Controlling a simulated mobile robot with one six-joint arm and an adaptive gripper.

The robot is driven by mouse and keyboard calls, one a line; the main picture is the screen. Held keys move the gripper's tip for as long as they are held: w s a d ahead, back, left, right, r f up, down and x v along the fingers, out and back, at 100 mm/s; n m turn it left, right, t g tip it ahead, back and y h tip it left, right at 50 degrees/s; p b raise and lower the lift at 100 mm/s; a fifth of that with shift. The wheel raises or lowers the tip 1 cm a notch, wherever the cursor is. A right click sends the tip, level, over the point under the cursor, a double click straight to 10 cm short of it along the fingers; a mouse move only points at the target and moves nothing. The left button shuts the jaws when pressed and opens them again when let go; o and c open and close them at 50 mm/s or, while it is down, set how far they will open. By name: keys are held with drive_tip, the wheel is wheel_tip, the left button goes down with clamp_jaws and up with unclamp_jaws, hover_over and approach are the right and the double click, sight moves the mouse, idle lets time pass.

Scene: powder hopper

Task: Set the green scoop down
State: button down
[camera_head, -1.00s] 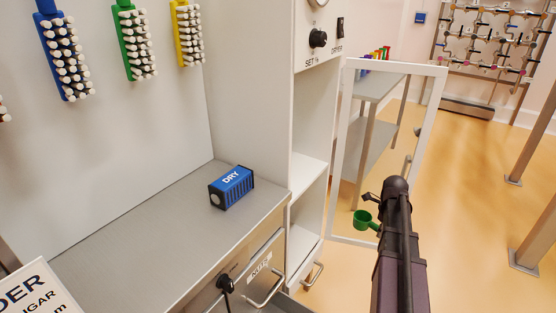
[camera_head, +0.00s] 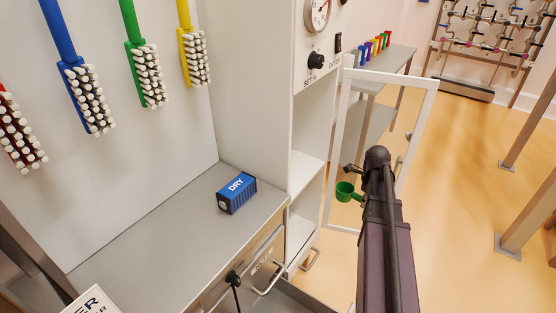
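The green scoop (camera_head: 346,191) shows as a small round cup just left of the end of my arm, in front of the open glass-paned cabinet door. Its short handle runs right toward my gripper (camera_head: 357,184) and goes out of sight behind the arm. The scoop hangs in the air with the orange floor below and behind it. My gripper is mostly hidden behind my own dark arm; only a small dark part shows above the scoop, so the fingers' closure on the handle is not visible.
A grey counter (camera_head: 160,245) at left bears a blue DRY box (camera_head: 237,193), with clear room around it. Brushes (camera_head: 88,98) hang above. A white cabinet (camera_head: 309,150) with shelves stands open; its door (camera_head: 424,120) swings out. A drawer (camera_head: 262,265) is below the counter.

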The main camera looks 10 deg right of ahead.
drive_tip(key=a+r+n+p, duration=0.1)
drive_tip(key=a+r+p, duration=0.4)
drive_tip(key=r+p, duration=0.7)
drive_tip(key=shift+w+r+n, duration=0.25)
drive_tip(key=shift+r+n, duration=0.05)
drive_tip(key=shift+r, duration=0.1)
drive_tip(key=shift+a, duration=0.1)
hover_over(301, 177)
drive_tip(key=shift+s+d+f+b, duration=0.1)
drive_tip(key=shift+f+b, duration=0.7)
drive_tip(key=shift+b, duration=0.05)
drive_tip(key=shift+s+d+f+b, duration=0.1)
drive_tip(key=shift+f+b, duration=0.7)
drive_tip(key=shift+b, duration=0.05)
wheel_tip(301, 177, down, 4)
drive_tip(key=b, duration=0.3)
drive_tip(key=shift+r, duration=0.25)
drive_tip(key=shift+w+a+f+b, duration=0.2)
drive_tip(key=shift+b, duration=0.25)
